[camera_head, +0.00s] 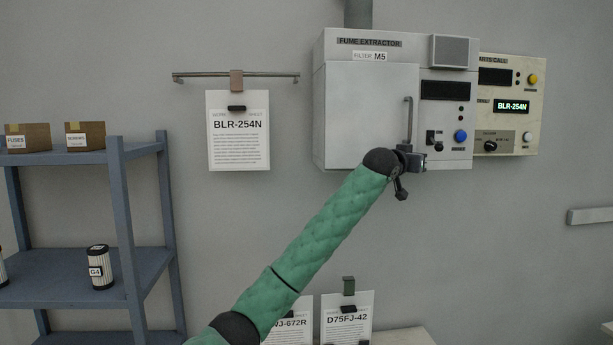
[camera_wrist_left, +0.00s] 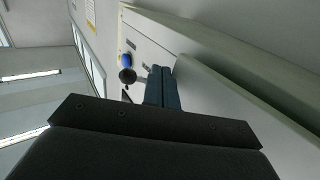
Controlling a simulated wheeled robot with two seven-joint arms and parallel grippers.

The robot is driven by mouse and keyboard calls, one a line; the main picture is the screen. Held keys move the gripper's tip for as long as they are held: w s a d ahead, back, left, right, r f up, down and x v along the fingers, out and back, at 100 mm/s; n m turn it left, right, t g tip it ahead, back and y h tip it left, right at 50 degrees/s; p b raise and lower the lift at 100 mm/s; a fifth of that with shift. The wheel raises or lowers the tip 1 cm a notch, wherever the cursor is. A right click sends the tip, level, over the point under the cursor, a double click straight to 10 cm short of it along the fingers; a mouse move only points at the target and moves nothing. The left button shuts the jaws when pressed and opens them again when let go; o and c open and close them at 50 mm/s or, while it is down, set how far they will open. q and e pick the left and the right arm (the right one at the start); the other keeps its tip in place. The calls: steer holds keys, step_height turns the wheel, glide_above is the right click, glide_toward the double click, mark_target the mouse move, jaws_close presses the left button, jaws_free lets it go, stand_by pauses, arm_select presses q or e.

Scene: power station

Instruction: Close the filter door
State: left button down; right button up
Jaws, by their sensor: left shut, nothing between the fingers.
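The filter door (camera_head: 367,110) is the pale flat panel on the left part of the grey fume extractor (camera_head: 330,46). It has a vertical bar handle (camera_head: 408,118) near its right edge. The door looks flush or nearly so; I cannot tell if a small gap is left. My left gripper (camera_head: 420,162) is at the door's lower right corner, below the handle and in front of the control strip. In the left wrist view its fingers (camera_wrist_left: 161,86) are together and empty, beside a pale panel edge. I cannot tell whether they touch it. My right gripper is not in view.
The extractor's control strip has a blue button (camera_head: 460,136). A beige parts-call panel (camera_head: 522,125) is to its right. A clipped BLR-254N sheet (camera_head: 238,140) hangs left. A blue shelf (camera_head: 75,265) with boxes and a G4 filter (camera_head: 101,268) stands far left.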

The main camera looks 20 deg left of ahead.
arm_select(q)
steer(key=shift+w+a, duration=0.15)
steer(key=shift+w, duration=0.45)
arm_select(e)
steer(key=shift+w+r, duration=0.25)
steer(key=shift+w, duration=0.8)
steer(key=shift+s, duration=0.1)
